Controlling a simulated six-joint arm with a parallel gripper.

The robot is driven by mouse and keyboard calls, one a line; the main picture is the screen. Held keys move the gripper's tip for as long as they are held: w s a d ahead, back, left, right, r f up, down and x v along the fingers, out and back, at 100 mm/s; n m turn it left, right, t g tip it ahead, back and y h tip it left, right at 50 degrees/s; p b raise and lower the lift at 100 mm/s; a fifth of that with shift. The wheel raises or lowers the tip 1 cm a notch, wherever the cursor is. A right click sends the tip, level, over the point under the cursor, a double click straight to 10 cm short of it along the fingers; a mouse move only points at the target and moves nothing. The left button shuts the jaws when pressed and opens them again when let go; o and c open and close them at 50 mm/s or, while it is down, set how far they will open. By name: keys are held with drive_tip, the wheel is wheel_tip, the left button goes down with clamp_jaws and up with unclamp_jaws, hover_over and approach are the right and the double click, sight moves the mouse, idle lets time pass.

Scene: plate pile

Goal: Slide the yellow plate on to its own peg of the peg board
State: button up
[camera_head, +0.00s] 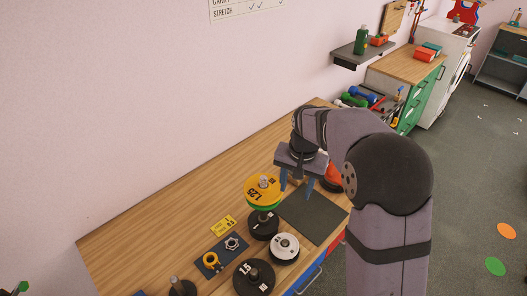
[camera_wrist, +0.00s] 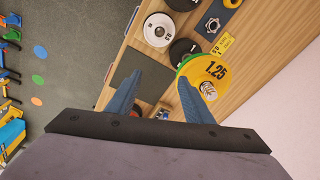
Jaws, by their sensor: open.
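The yellow plate (camera_head: 254,191), marked 1.25, lies flat over a green plate (camera_head: 262,207), with a metal peg end showing at its centre. The yellow plate (camera_wrist: 203,66) also shows in the wrist view. My gripper (camera_head: 296,192) points down just right of the yellow plate in the head view, open with nothing between its fingers. In the wrist view, one finger of my gripper (camera_wrist: 160,82) overlaps the yellow plate's edge; I cannot tell whether it touches. I cannot make out the peg board.
A white plate (camera_head: 284,241) and a black plate (camera_head: 263,228) lie in front of the yellow one. A dark mat (camera_head: 316,218) lies below my gripper. A panel with a star collar (camera_head: 232,243) and yellow clamp (camera_head: 211,260) is at left. The back-left bench (camera_head: 160,225) is clear.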

sight(264, 177)
drive_tip(key=w+a+r+m, duration=0.1)
drive_tip(key=w+a, duration=0.1)
drive_tip(key=w+a+r+m, duration=0.1)
drive_tip(key=w+a, duration=0.2)
drive_tip(key=w+a+r+m+g, duration=0.1)
drive_tip(key=w+a+r+m, duration=0.1)
drive_tip(key=a, duration=0.1)
drive_tip(key=shift+w+a, duration=0.15)
drive_tip(key=shift+w, duration=0.1)
drive_tip(key=shift+w+a+r+m, duration=0.1)
drive_tip(key=shift+a+r+m, duration=0.2)
drive_tip(key=shift+a, duration=0.15)
drive_tip(key=shift+f, duration=0.2)
wheel_tip(264, 177, down, 5)
drive_tip(key=b, duration=0.5)
drive_tip(key=shift+b, duration=0.3)
drive_tip(key=shift+f+b, duration=1.3)
drive_tip(key=shift+f, duration=1.05)
clamp_jaws()
